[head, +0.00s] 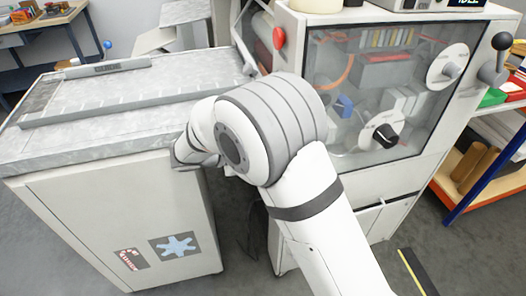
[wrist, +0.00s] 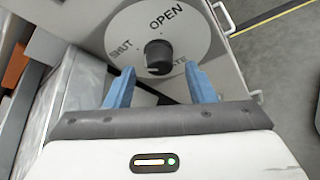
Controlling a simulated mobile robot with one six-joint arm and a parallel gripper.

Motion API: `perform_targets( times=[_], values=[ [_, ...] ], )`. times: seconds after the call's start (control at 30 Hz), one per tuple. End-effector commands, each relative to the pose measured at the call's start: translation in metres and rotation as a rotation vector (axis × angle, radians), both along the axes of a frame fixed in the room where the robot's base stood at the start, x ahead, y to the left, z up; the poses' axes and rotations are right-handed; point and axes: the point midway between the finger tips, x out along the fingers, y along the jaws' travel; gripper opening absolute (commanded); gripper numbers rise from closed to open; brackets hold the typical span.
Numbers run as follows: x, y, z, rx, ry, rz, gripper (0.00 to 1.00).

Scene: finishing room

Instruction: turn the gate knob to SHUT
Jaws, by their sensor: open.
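In the wrist view a round pale dial carries the words OPEN at its top right and SHUT at its left, with a partly hidden word ending in TE below. The black gate knob (wrist: 158,57) sits at the dial's middle. Which way its pointer faces is too small to tell. My gripper (wrist: 157,72) is open, its blue fingers apart on the left and right, tips near the knob's lower edge. I cannot tell whether they touch it. In the head view my arm hides the gripper.
The machine (head: 345,180) has a clear front window, a white disc (head: 448,66), a red ball (head: 279,38) and a dark ball-ended lever (head: 501,42). A grey-topped cabinet (head: 110,215) stands left of my arm. A shelf with several bins (head: 490,97) stands at right.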

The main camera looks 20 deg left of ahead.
Motion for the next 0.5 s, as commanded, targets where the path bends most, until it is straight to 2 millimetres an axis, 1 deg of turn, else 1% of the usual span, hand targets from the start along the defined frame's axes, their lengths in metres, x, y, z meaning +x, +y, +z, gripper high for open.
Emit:
perform_targets(
  times=[0.1,0.3,0.5],
  values=[
    [-0.015,0.016,0.008,0.002,-0.001,0.004,0.50],
    [-0.034,0.035,0.019,0.002,0.001,0.002,0.50],
    [-0.041,0.041,0.023,0.001,0.001,0.000,0.50]
  ],
)
